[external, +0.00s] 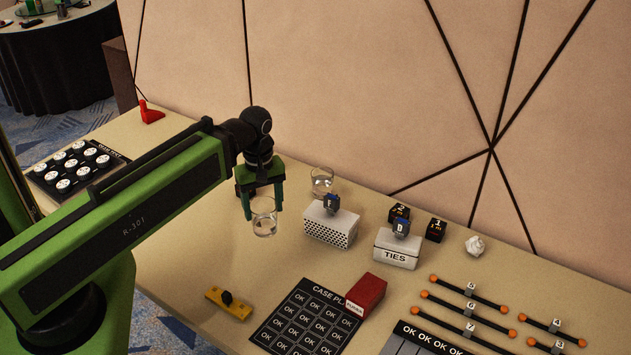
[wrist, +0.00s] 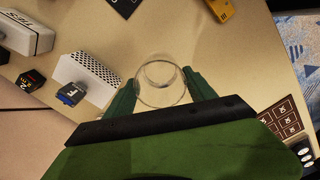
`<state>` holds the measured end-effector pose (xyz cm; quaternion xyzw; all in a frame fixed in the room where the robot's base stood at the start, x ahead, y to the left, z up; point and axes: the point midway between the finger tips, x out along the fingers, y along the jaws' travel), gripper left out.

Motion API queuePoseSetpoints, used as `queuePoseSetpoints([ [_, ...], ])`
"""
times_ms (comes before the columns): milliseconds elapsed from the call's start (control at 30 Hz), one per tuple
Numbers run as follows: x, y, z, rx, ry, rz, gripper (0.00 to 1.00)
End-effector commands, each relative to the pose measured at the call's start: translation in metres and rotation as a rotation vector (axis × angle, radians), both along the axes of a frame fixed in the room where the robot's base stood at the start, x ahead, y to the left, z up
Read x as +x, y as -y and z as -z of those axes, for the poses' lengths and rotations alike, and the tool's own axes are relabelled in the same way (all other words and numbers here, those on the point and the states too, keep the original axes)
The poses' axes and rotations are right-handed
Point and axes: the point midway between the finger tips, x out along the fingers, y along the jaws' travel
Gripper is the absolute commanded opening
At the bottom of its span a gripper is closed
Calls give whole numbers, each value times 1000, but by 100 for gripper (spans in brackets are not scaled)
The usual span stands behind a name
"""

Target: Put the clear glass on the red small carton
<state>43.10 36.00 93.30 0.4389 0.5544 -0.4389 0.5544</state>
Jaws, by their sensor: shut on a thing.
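My green gripper (external: 263,209) is shut on a clear glass (external: 264,225), which hangs upright between the fingers above the table. In the wrist view the glass (wrist: 161,83) sits between the green fingertips (wrist: 162,98). The red small carton (external: 366,295) lies on the table to the right and nearer the camera, at the corner of the black CASE PLAN sheet (external: 308,318). The carton's top looks bare. The carton is not visible in the wrist view.
A second glass (external: 322,181) stands behind a white perforated box (external: 331,225). A white TIES box (external: 397,250) stands right of it; both carry small dark blocks. A yellow piece (external: 228,303) with a black knob lies in front. Rods with orange ends (external: 468,294) lie at right.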

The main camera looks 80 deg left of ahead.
Motion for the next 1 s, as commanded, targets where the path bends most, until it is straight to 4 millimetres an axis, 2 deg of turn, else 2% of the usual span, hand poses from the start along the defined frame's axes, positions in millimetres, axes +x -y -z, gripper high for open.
queuePoseSetpoints([
  [367,5,-4,0,0,0,-308,0],
  [500,18,3,-4,0,0,-398,0],
  [767,58,38,-16,0,0,-488,0],
  [1000,102,91,-29,0,0,-494,0],
])
